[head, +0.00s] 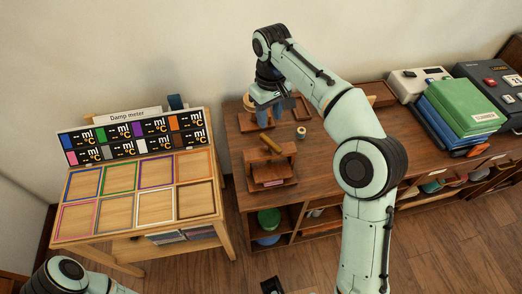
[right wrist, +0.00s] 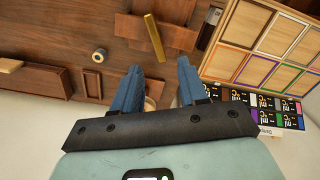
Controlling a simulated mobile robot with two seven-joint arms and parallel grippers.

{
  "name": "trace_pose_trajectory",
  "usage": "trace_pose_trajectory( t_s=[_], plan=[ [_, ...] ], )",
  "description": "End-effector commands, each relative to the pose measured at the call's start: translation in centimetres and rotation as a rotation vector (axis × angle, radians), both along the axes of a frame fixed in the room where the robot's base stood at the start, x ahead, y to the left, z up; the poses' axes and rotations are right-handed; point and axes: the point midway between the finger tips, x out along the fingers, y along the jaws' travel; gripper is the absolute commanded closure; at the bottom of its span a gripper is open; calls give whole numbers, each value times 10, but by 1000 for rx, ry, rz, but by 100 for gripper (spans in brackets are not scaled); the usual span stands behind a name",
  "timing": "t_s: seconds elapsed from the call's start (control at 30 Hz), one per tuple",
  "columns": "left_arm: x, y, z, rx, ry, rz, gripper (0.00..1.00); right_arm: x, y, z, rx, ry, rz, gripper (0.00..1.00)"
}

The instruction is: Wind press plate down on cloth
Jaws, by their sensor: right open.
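A wooden press (head: 270,168) stands on the left end of the brown cabinet top. A bar-shaped handle (head: 271,143) shows at its top. A pinkish strip (head: 273,183), perhaps the cloth, shows low at its front; the plate is hard to make out. In the right wrist view the handle (right wrist: 154,37) is a golden bar beyond the fingertips. My right gripper (head: 265,118) is behind the press, above the cabinet. Its blue fingers are apart in the right wrist view (right wrist: 158,75), with nothing held. My left arm shows at the lower left; its gripper is out of view.
A small ringed spool (head: 301,132) stands right of the press. A wooden tray (head: 252,122) lies near my right gripper. A table of coloured frames (head: 137,205) with a damp-meter board stands left.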

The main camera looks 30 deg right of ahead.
Motion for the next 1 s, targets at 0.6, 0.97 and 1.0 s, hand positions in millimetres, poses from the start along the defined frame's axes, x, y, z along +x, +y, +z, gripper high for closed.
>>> trace_pose_trajectory(
  t_s=[0.6,0.97,1.0],
  plan=[
    [-9,0,-31,-1,11,0,57,-2,-10,-75,-3,-8,116,57],
    [-7,0,-39,1,1,2,57,-2,-10,-124,-4,-12,116,57],
    [-7,0,-39,1,0,2,57,-2,-10,-126,-4,-12,116,57]
  ],
)
